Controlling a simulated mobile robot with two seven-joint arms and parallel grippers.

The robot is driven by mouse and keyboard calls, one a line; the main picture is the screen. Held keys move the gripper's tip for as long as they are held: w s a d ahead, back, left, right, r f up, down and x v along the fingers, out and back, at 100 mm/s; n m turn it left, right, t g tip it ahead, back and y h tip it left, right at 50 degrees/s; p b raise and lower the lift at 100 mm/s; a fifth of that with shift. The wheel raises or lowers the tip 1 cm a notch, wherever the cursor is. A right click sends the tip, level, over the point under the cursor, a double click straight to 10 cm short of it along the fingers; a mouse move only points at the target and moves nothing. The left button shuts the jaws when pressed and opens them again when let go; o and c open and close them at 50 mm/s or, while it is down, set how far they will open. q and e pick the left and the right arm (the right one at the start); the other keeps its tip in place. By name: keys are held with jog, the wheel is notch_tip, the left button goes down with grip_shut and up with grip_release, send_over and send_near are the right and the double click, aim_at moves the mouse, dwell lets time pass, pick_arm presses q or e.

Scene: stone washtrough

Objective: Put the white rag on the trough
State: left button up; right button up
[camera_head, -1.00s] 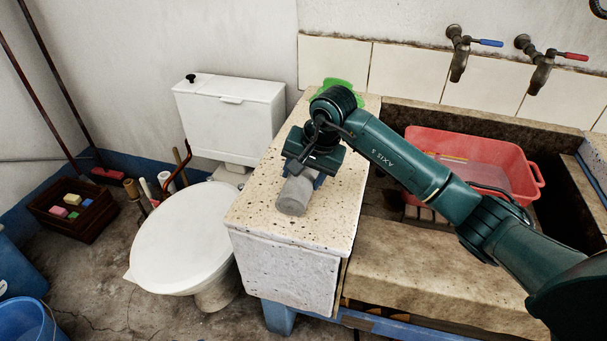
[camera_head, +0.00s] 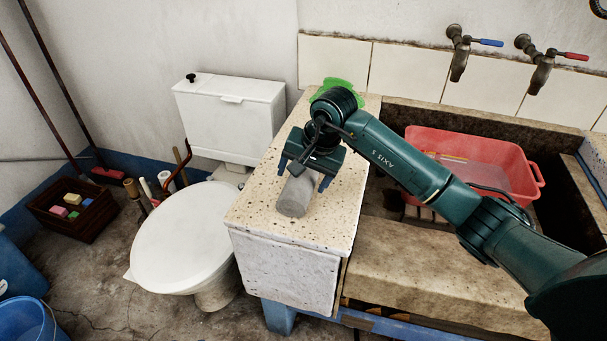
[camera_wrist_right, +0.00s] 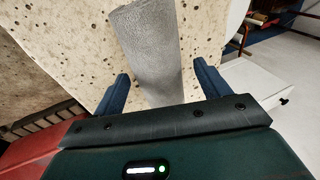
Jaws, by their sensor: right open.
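The white rag (camera_head: 294,197) looks like a rolled, pale grey cylinder. It lies on the speckled stone top of the trough (camera_head: 250,212), near its front left end. It also shows in the right wrist view (camera_wrist_right: 150,45), lying lengthwise between my fingers. My right gripper (camera_head: 304,174) is open, with one finger on each side of the rag's rear end and a gap on both sides. The rear end of the rag is hidden by the gripper body. My left gripper is not in view.
A green thing (camera_head: 346,86) lies behind my wrist on the slab. A red basin (camera_head: 470,155) sits in the trough to the right, below two taps (camera_head: 460,55). A white toilet (camera_head: 185,240) stands left of the slab.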

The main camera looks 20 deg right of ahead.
jog(key=v, duration=1.2)
jog(key=s+a+f+m+g+y, duration=0.1)
jog(key=s+a+f+g+y, duration=0.1)
jog(key=s+a+y, duration=0.3)
jog(key=s+a+f+m+g+y, duration=0.1)
jog(key=s+a+f+m+y, duration=0.15)
jog(key=a, duration=0.55)
jog(key=s+a+r+m+t+y, duration=0.1)
jog(key=s+a+r+m+y, duration=0.45)
jog(key=m+y, duration=0.65)
jog(key=w+d+f+m+t+h, duration=0.1)
jog(key=d+f+m+t+h, duration=0.3)
jog(key=m+t, duration=0.75)
jog(key=w+d+f+m+t+h, duration=0.1)
jog(key=d+f+m+t+h, duration=0.3)
jog(key=m, duration=1.4)
jog(key=s+d+f+m+g+h, duration=0.2)
jog(key=s+f+m+h, duration=0.2)
jog(key=f+m, duration=0.4)
jog(key=s+d+f+m+g+h, duration=0.2)
jog(key=s+f+m+h, duration=0.3)
jog(key=f+m, duration=0.3)
jog(key=shift+s+m+g, duration=0.45)
jog(key=shift+m+g, duration=0.2)
jog(key=shift+m, duration=0.55)
